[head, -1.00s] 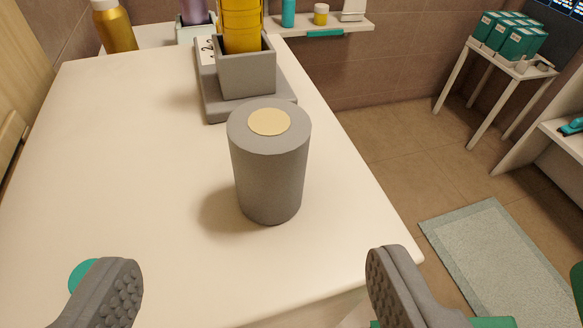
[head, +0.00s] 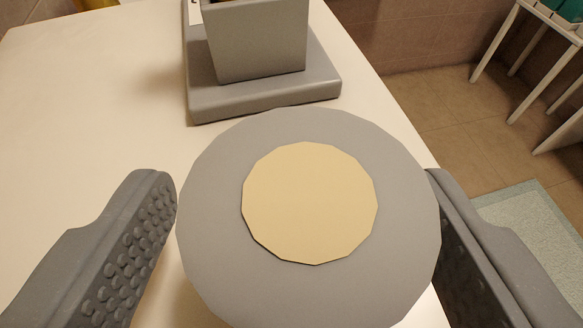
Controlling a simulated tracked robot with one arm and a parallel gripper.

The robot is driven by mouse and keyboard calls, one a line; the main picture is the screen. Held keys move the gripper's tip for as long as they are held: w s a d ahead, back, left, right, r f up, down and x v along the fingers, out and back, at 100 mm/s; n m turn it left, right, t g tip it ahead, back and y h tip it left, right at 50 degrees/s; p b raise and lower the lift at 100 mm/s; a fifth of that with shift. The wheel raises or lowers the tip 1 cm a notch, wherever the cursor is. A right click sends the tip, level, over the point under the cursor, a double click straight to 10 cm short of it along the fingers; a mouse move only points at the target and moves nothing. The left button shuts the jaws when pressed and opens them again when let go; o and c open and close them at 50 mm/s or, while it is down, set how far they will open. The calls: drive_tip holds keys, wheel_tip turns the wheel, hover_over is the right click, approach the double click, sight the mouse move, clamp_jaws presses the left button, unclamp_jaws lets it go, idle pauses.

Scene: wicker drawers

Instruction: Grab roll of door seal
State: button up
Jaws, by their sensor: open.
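The roll of door seal (head: 215,220) is a grey upright cylinder with a tan disc in its top face. It stands on the white table and fills the lower middle of the head view, so its side and base are mostly hidden. My gripper (head: 305,215) is open, with one grey studded finger on each side of the roll. The left finger sits close to the roll's left edge. The right finger is partly hidden behind the roll's right edge. I cannot tell whether either finger touches it.
A grey square holder on a grey base (head: 260,95) stands just behind the roll. The white table top (head: 90,110) is clear to the left. The table's right edge runs close by, with tiled floor (head: 455,110) and a pale mat (head: 540,220) beyond.

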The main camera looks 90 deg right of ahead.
drive_tip(key=shift+x, duration=1.2)
drive_tip(key=c, duration=1.1)
drive_tip(key=shift+r, duration=0.1)
